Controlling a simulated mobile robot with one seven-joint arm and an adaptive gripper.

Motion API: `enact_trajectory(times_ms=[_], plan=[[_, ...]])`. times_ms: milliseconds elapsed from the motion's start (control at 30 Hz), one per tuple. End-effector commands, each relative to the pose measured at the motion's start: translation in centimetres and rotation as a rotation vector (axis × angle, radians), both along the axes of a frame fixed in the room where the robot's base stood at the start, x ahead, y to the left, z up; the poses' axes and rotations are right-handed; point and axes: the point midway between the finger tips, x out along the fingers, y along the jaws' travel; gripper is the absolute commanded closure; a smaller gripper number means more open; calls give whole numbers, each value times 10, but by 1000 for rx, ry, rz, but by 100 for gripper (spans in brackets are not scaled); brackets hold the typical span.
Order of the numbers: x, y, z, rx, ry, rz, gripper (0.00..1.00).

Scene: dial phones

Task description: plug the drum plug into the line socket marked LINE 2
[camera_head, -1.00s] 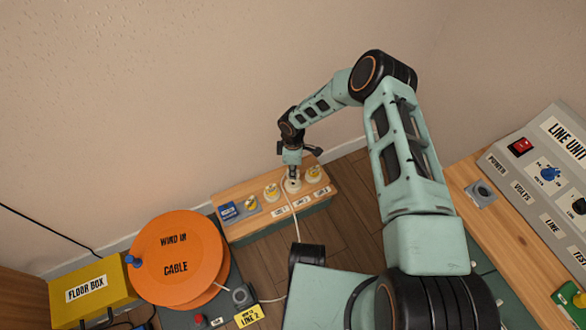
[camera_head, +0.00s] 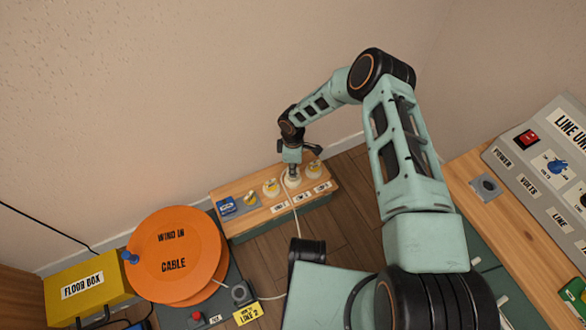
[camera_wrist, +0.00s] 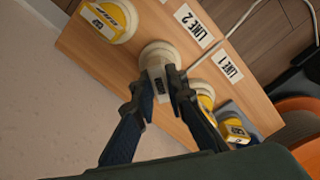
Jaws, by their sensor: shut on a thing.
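My gripper (camera_head: 291,166) is shut on the drum plug, a small pale grey block (camera_wrist: 159,80) in the wrist view. The plug is at the round cream LINE 2 socket (camera_wrist: 156,51), beside the LINE 2 label (camera_wrist: 193,23). It appears to touch the socket's face; I cannot tell how deep it sits, as the fingers hide the join. In the head view a white cable (camera_head: 297,226) runs from there down toward the orange cable drum (camera_head: 172,256). The neighbouring LINE 1 socket (camera_head: 271,188) and LINE 3 socket (camera_head: 314,169) carry yellow caps.
The wooden socket board (camera_head: 265,218) stands by the wall. A yellow floor box (camera_head: 86,285) is at lower left, a line unit (camera_head: 540,190) on the right bench.

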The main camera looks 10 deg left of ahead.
Motion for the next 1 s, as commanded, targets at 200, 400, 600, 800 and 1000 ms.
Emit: enact_trajectory(times_ms=[200, 400, 600, 800, 1000], plan=[[0, 0, -5, 0, 0, 0, 100], [0, 0, -9, 0, 0, 0, 100], [0, 0, -13, -1, 1, 0, 100], [0, 0, -15, 0, 1, 1, 78], [0, 0, -14, 0, 0, 0, 67]])
